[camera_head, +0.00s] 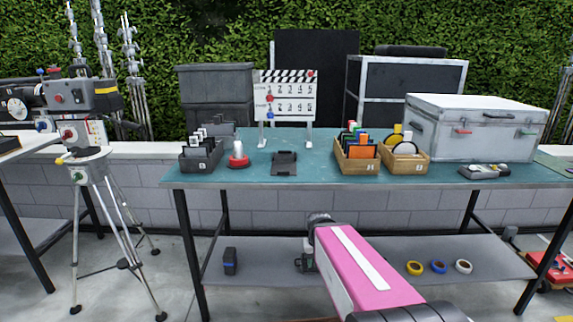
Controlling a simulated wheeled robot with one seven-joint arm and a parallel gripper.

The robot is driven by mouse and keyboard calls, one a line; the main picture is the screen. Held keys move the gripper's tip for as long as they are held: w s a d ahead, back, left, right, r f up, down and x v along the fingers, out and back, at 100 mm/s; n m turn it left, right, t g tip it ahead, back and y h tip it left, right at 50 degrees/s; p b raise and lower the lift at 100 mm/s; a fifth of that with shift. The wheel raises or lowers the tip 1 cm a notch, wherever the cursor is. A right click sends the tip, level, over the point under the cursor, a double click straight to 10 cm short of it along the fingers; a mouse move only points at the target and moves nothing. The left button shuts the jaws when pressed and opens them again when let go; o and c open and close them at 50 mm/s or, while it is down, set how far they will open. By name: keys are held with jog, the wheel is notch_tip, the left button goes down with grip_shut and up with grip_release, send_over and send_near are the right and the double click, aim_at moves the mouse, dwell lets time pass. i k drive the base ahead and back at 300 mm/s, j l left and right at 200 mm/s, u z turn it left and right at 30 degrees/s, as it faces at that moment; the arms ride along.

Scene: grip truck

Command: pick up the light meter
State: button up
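My pink arm reaches in from the bottom. My gripper (306,256) is at the arm's far end, low in front of the table and well left of the device. It is mostly hidden by the arm, so its fingers cannot be made out.
A silver case (475,130), two wooden boxes of cards (358,166), a dark clip (284,163), a white dome on a red base (238,157), a black card box (202,157) and a clapperboard (286,98) stand on the table. Tape rolls (438,267) lie on the lower shelf.

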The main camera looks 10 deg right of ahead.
aim_at(485, 172)
jog(key=u, duration=0.25)
jog(key=z, duration=1.95)
jog(key=i+l+u, duration=0.1)
jog(key=l+u, duration=0.15)
jog(key=l, duration=0.35)
jog(key=i+l+u, duration=0.1)
jog(key=l+u, duration=0.15)
jog(key=l, duration=0.4)
